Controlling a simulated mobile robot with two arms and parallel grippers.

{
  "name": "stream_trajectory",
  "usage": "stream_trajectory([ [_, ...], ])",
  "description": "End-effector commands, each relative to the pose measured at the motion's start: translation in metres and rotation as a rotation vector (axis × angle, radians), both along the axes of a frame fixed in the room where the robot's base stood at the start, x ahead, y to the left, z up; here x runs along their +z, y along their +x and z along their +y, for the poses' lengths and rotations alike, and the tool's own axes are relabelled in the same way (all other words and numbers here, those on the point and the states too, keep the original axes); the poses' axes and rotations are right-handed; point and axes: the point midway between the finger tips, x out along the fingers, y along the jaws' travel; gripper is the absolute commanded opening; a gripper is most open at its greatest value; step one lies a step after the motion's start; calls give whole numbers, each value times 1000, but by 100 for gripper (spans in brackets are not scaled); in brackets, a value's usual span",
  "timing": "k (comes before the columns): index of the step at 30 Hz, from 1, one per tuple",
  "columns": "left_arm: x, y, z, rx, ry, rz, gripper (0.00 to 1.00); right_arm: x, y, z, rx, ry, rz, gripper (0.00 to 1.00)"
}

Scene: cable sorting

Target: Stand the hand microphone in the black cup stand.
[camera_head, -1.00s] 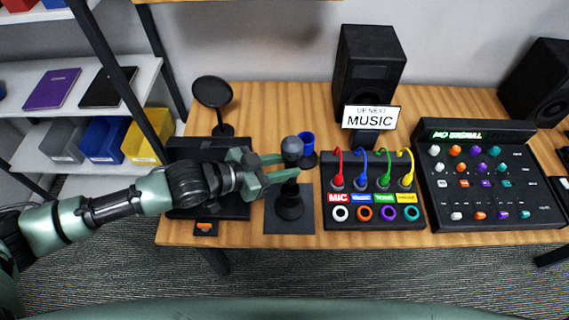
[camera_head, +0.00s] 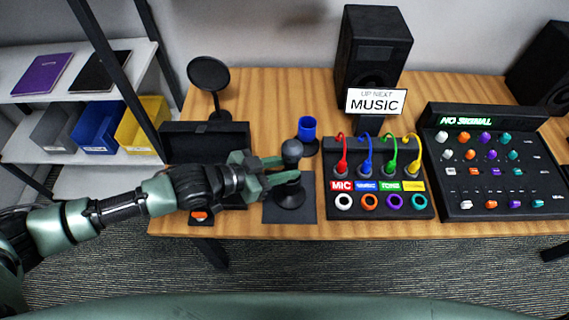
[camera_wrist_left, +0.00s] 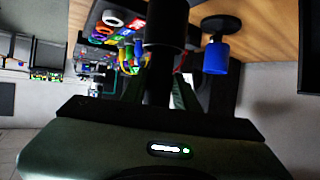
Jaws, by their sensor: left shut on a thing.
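The hand microphone (camera_head: 291,152) has a dark grey round head and a black handle, and stands roughly upright in my left gripper (camera_head: 283,170). The gripper is shut on the handle just below the head. In the left wrist view the black handle (camera_wrist_left: 168,22) runs between the fingers. The black cup stand (camera_head: 290,197) is directly below the microphone, on a dark square mat (camera_head: 304,213). The fingers hide the handle's lower part, so I cannot tell how deep it sits in the cup. My right gripper is not in view.
A blue cup on a black base (camera_head: 307,129) stands just behind the microphone. The cable panel (camera_head: 420,206) with coloured plugs is close on the right. A black open case (camera_head: 185,143) and a round black disc on a stand (camera_head: 208,73) are left. The mixer (camera_head: 490,165) is far right.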

Motion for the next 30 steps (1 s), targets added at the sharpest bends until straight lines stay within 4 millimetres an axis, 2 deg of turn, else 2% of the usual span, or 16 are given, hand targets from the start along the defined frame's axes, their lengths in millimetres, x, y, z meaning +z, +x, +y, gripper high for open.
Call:
stream_trajectory([
  [4, -8, 0, -1, 0, -2, -2, 0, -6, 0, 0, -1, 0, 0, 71],
  [14, -9, 0, -1, 0, -2, -2, 0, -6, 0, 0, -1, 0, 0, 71],
  [15, -9, 0, -1, 0, -2, -2, 38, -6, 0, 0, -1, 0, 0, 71],
  [17, -9, 0, -1, 0, -2, -2, 55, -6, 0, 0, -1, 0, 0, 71],
  [26, -11, 0, 0, 0, 2, 1, 55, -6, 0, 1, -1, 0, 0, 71],
  [30, -8, -4, 8, 0, 1, 0, 55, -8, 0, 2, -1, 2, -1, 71],
])
